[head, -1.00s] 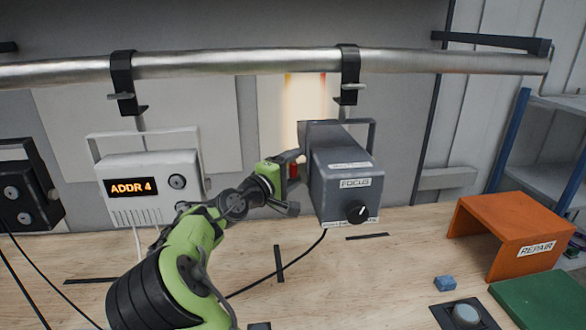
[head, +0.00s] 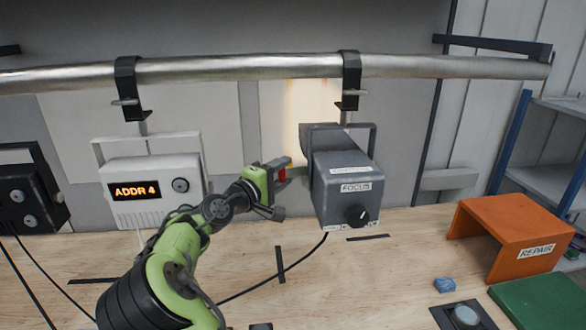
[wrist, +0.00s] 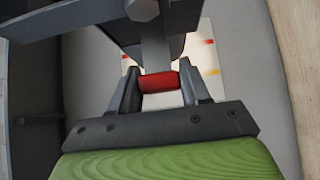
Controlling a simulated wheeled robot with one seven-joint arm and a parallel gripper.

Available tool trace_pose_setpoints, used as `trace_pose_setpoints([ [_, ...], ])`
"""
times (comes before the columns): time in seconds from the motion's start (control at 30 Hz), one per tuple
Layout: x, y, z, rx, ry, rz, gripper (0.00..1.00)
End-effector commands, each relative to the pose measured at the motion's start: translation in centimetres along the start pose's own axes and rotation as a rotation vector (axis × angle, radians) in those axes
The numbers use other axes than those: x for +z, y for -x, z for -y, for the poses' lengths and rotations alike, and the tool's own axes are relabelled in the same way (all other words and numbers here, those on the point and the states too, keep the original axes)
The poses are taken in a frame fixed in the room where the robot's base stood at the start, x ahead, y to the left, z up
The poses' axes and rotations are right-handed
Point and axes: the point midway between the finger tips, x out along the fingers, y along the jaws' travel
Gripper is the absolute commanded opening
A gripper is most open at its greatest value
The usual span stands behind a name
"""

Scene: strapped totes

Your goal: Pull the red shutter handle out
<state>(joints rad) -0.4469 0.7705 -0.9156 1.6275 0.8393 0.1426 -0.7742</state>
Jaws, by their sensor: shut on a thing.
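The red shutter handle (head: 282,176) is a small red bar at the left side of the grey FOCUS box (head: 345,188). My gripper (head: 284,169) is left of that box, with its fingers closed on the handle. In the wrist view the red handle (wrist: 159,81) lies crosswise between the two fingertips, with a grey bar just above it. The fingers hide the handle's ends. In the head view a gap shows between the handle and the box's body; the link between them is hard to make out.
A metal pipe (head: 240,68) crosses above, with clamps holding the FOCUS box and the white ADDR 4 box (head: 152,190). A warm light patch (head: 308,110) shows on the wall. An orange REPAIR stand (head: 515,225) is at the right. Cables cross the bench (head: 370,285).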

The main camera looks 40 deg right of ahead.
Motion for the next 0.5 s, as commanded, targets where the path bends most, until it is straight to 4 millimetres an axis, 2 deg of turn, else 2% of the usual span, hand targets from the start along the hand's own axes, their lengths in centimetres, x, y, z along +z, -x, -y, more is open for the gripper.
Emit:
trace_pose_setpoints([
  [0.27, -0.44, 0.38, 0.06, -0.002, 0.001, -0.005, 0.0],
  [0.3, -0.44, 0.38, 0.06, -0.002, 0.001, -0.005, 0.51],
  [0.4, -0.41, 0.36, 0.05, -0.002, 0.001, -0.004, 0.67],
  [0.5, -0.36, 0.33, 0.04, -0.002, 0.001, -0.003, 0.68],
])
